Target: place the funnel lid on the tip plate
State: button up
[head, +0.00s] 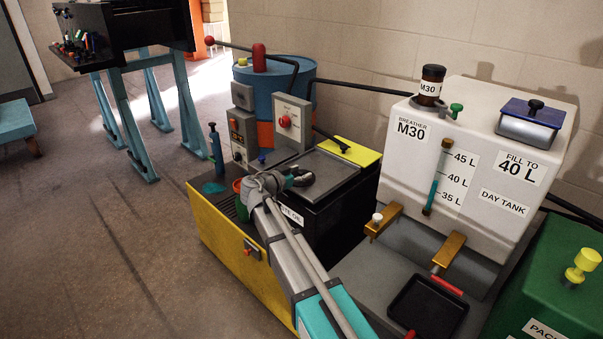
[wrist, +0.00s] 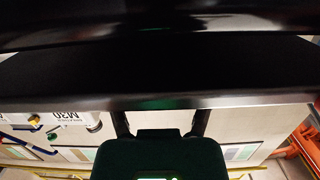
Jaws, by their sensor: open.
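My gripper (head: 298,178) is at the end of my arm, low over the top of the black and yellow unit in the head view. In the wrist view its two dark fingers (wrist: 160,118) stand apart with nothing seen between them. A yellow plate with a black handle (head: 360,152) lies at the back of the unit, behind and right of my gripper. A grey flat plate (head: 325,170) lies on the unit's top beside my gripper. I cannot tell for certain which piece is the funnel lid or the tip plate. A dark slab (wrist: 160,72) fills the wrist view's upper half.
A control box with a red button (head: 288,122) stands behind my gripper. A white day tank (head: 470,150) with a blue lid (head: 532,112) stands to the right. A black tray (head: 428,305) lies before it.

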jog(key=p+v, duration=0.1)
jog(key=v, duration=1)
jog(key=shift+s+a+p, duration=0.25)
jog(key=shift+p, duration=0.05)
jog(key=shift+r, duration=0.1)
jog(key=shift+a, duration=0.15)
